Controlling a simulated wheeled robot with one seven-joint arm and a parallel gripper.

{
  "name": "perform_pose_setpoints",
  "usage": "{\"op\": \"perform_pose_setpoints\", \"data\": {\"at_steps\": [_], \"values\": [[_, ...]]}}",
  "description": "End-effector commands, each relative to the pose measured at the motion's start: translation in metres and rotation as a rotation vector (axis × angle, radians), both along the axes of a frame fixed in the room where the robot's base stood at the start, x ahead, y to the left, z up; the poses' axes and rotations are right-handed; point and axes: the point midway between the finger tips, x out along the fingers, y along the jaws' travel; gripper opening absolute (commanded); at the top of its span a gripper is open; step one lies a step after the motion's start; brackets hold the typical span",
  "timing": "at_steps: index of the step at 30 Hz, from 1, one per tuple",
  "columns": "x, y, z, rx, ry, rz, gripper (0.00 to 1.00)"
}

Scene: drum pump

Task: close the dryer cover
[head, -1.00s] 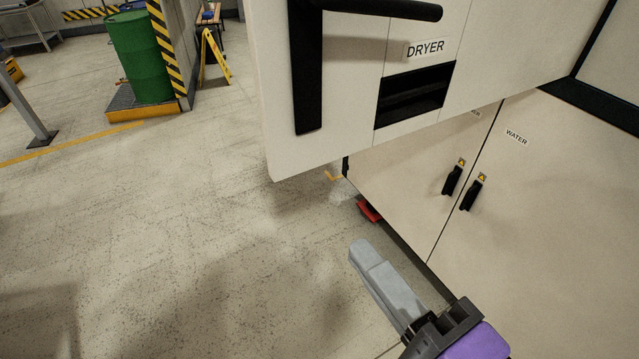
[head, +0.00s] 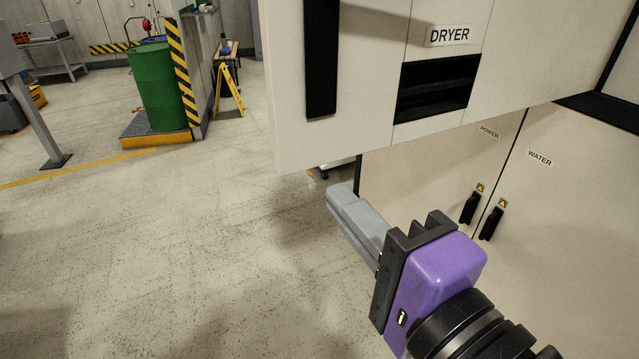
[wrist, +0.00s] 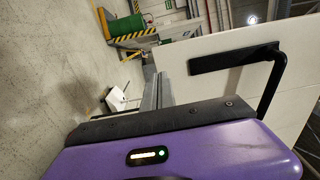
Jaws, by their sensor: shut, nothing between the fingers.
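The dryer cover (head: 345,85) is a pale panel at the upper right of the head view. It bears a DRYER label (head: 450,35), a dark slot (head: 437,88) and a black handle (head: 321,60). Its lower left corner stands out past the cabinet below. My purple gripper (head: 342,195) is just below the cover's lower edge in the picture, its grey fingers shut and empty. In the wrist view the fingers (wrist: 158,80) point along the left edge of a pale panel (wrist: 215,75) with a black handle (wrist: 235,58). Whether they touch it cannot be told.
Cabinet doors labelled POWER and WATER (head: 570,215) with black latches stand below right. A green drum (head: 160,88) on a low platform, a striped post (head: 182,75) and a yellow A-frame sign (head: 228,92) are at the back.

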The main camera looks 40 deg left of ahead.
Motion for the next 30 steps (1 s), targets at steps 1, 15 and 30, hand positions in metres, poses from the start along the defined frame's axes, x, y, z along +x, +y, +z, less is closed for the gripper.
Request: {"op": "perform_pose_setpoints", "data": {"at_steps": [1, 15, 30], "values": [[0.004, 0.01, 0.003, 0.0, 0.002, 0.004, 0.0], [0.025, 0.055, 0.001, 0.0, 0.001, 0.0, 0.0], [0.027, 0.064, 0.001, 0.0, 0.0, -0.008, 0.0]]}}
